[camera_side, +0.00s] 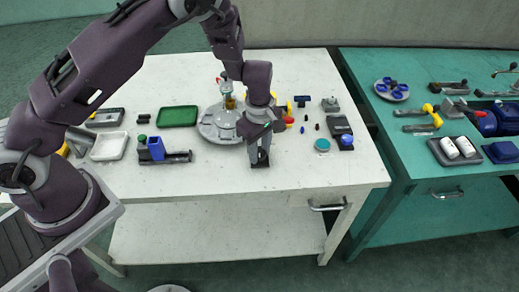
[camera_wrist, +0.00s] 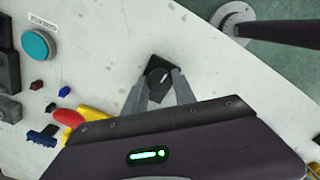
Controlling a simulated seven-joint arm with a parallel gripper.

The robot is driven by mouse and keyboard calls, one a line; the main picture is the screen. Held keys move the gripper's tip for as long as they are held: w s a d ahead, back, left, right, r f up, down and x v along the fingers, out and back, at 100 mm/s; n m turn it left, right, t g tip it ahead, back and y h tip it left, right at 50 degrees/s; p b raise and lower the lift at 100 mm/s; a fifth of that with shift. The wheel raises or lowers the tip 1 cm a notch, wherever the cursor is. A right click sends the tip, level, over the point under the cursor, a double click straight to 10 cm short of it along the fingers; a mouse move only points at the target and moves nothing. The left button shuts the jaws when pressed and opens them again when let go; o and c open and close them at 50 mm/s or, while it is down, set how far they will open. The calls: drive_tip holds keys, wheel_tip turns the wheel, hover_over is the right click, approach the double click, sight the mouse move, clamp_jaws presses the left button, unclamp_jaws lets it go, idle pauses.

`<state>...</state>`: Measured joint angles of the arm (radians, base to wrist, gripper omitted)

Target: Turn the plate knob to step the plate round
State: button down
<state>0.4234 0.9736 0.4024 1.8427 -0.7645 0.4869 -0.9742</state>
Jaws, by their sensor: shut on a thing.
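The plate knob (camera_wrist: 158,72) is a small dark round knob on a black square base (camera_side: 260,165) near the front of the white table. My gripper (camera_wrist: 160,80) reaches down over it with one finger on each side, shut on it. In the side view my gripper (camera_side: 260,153) stands upright at the knob and hides most of it. The plate (camera_side: 210,132) is a grey disc on the table behind and left of the gripper, with a clear and orange piece standing at it. My arm hides the plate's right part.
A green tray (camera_side: 178,116), a white tray (camera_side: 109,146) and a blue block on a dark fixture (camera_side: 157,150) lie to the left. A teal button (camera_wrist: 37,45), a red and yellow piece (camera_wrist: 70,117) and several small parts lie close by. The table front is clear.

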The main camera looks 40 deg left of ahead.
sight(260, 153)
drive_tip(key=shift+n, duration=0.5)
drive_tip(key=c, duration=1)
unclamp_jaws()
drive_tip(key=shift+c, duration=0.2)
drive_tip(key=shift+r, duration=0.1)
wheel_tip(260, 153, up, 7)
